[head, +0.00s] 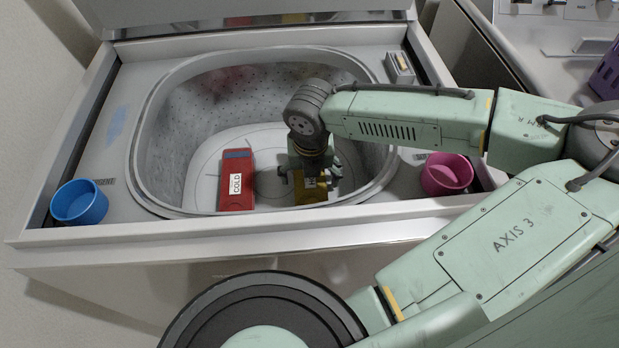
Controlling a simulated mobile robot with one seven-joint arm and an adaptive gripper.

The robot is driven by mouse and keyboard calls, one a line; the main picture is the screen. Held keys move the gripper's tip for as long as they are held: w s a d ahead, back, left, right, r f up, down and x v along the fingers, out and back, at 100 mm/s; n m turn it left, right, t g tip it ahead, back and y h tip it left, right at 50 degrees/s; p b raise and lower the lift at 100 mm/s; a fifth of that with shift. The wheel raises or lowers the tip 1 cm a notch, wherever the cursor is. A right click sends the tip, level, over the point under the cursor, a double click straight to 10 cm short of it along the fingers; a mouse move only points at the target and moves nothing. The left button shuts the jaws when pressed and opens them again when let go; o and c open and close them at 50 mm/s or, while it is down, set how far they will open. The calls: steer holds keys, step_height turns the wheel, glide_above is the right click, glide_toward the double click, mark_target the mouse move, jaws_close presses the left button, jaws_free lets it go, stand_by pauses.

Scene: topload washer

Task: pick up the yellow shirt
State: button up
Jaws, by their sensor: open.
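A yellow folded item with a small dark-and-light label, which looks like the yellow shirt (305,195), lies low in the washer's tub (190,150) toward the front. My gripper (309,183) points down into the tub right over it, and its open fingers are at the yellow item. The gripper and wrist hide part of it. I cannot tell whether the fingers touch the cloth.
The raised lid (240,15) is behind.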

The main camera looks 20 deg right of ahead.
steer(key=shift+f, duration=0.2)
steer(key=shift+c, duration=0.6)
steer(key=c, duration=1.4)
